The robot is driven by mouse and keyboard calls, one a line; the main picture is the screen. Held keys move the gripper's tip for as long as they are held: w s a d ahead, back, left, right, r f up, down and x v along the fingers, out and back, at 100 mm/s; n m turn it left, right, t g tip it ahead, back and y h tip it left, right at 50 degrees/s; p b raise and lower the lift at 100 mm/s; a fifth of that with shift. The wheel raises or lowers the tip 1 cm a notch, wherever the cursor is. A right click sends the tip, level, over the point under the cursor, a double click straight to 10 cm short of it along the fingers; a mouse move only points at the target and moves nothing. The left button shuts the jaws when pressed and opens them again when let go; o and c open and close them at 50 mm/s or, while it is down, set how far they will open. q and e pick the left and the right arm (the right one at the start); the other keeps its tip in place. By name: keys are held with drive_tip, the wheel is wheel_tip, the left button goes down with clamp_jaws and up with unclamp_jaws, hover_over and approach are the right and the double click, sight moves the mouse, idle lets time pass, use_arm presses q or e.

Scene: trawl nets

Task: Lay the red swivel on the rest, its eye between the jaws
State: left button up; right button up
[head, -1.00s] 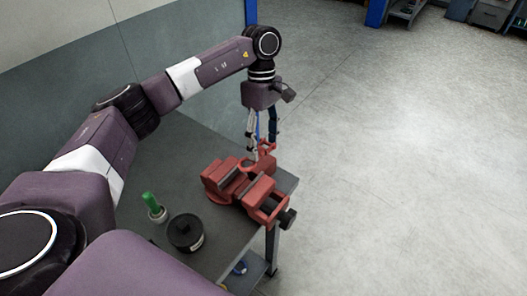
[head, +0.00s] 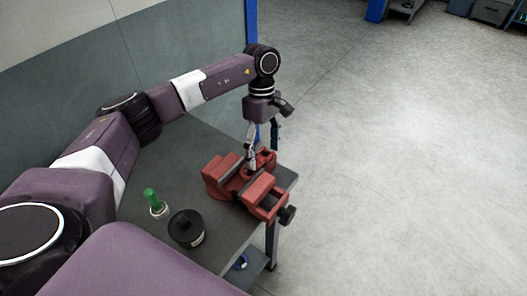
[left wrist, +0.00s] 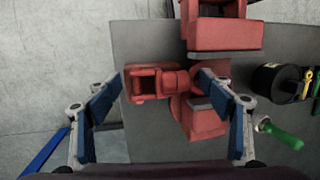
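The red swivel (left wrist: 146,83) lies crosswise between the fingertips of my left gripper (left wrist: 162,77) in the left wrist view. Its forked end is near the left finger and its other end reaches toward the vise gap. The red vise (left wrist: 222,36) has its second jaw (left wrist: 203,120) below; the right finger partly hides the gap and eye. My left gripper is open, with a blue-padded finger beyond each end of the swivel. In the head view the left gripper (head: 262,158) is down at the vise (head: 262,190). My right gripper is not in view.
The bench edge is close beyond the vise, with open floor to the right.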

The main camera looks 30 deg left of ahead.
use_arm(q)
drive_tip(key=shift+r, duration=0.25)
drive_tip(key=shift+w+a+r, duration=0.1)
drive_tip(key=shift+w+r, duration=0.1)
drive_tip(key=shift+r, duration=0.1)
drive_tip(key=b+v, duration=0.3)
drive_tip(key=v, duration=0.8)
drive_tip(key=shift+s+r, duration=0.1)
